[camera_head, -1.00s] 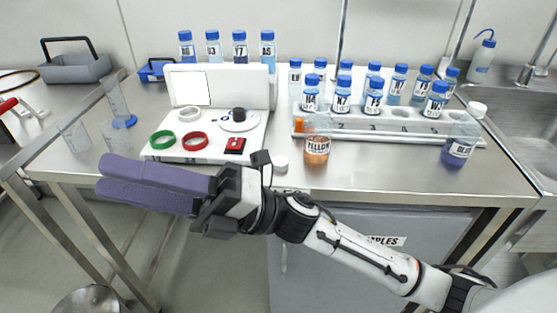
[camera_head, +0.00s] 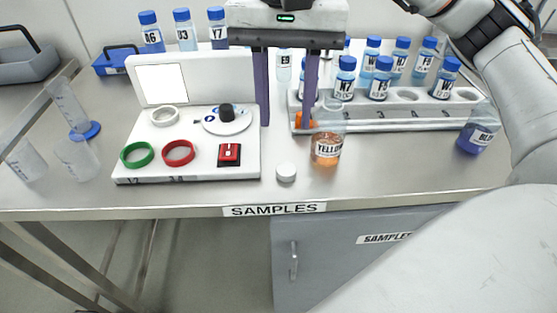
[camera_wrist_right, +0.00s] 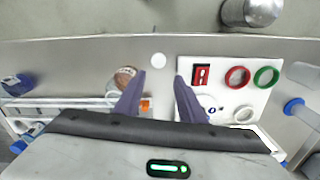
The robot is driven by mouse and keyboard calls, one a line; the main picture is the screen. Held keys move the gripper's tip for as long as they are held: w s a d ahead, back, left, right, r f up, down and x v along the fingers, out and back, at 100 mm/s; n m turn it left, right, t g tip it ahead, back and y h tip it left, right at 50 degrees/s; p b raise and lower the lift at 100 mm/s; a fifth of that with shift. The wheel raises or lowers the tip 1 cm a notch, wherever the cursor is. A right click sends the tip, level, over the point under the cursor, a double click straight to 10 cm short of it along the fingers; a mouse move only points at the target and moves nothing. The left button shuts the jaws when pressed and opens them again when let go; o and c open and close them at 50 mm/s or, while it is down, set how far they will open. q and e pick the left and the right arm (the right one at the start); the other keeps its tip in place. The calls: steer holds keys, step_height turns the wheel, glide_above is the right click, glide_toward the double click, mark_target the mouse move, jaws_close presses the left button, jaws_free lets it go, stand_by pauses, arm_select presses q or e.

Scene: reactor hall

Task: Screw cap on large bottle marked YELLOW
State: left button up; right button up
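The large bottle marked YELLOW (camera_head: 327,149) stands upright and uncapped near the bench's front, with orange liquid in it. It also shows in the right wrist view (camera_wrist_right: 126,76). A white cap (camera_head: 286,172) lies on the bench just left of the bottle, apart from it; it shows in the right wrist view too (camera_wrist_right: 159,60). My right gripper (camera_head: 286,125) points down, open and empty, its purple fingers behind and above the cap in the head view. In the right wrist view the cap appears beyond the gap between the fingertips (camera_wrist_right: 159,77). My left gripper is not in view.
A white device panel (camera_head: 200,175) with rings and a red switch stands close left of the cap. A rack (camera_head: 400,118) of blue-capped bottles lies behind and right. The BLUE bottle (camera_head: 478,138) stands at right. The bench front around the cap is clear.

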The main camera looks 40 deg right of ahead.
glide_above(287, 168)
steer(key=shift+w+a+f+b, duration=0.15)
steer(key=shift+f+b, duration=0.15)
steer(key=shift+f, duration=2.25)
steer(key=shift+f, duration=2.6)
steer(key=c, duration=0.8)
